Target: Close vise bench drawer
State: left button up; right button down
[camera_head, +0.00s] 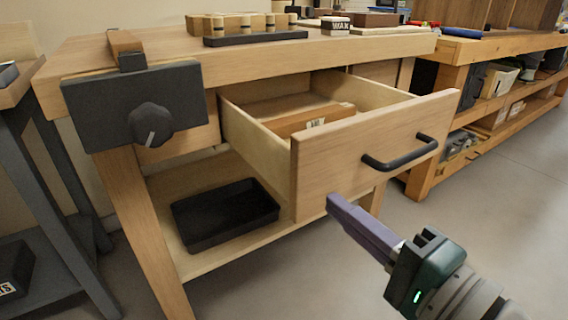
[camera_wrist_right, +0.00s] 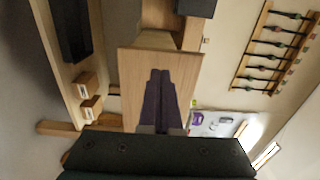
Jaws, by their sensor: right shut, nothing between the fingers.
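The vise bench drawer (camera_head: 345,160) is pulled well out of the bench, with a light wood front and a black bar handle (camera_head: 400,153). A wooden block (camera_head: 310,120) lies inside it. My right gripper (camera_head: 332,201) is shut and empty, its purple fingers pointing at the lower part of the drawer front, below and left of the handle. In the right wrist view the fingers (camera_wrist_right: 160,78) lie in front of the drawer front (camera_wrist_right: 185,70); I cannot tell whether they touch it. My left gripper is out of view.
The bench top (camera_head: 240,57) holds a black vise (camera_head: 135,105) at left and a tool block at the back. A black tray (camera_head: 225,213) sits on the lower shelf. Another bench (camera_head: 490,50) stands at right. Floor right of the drawer is clear.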

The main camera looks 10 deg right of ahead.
aim_at(309, 183)
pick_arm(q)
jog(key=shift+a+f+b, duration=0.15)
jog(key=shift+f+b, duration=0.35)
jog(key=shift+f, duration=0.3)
pick_arm(e)
jog(key=shift+x, duration=1.95)
jog(key=shift+w, duration=0.1)
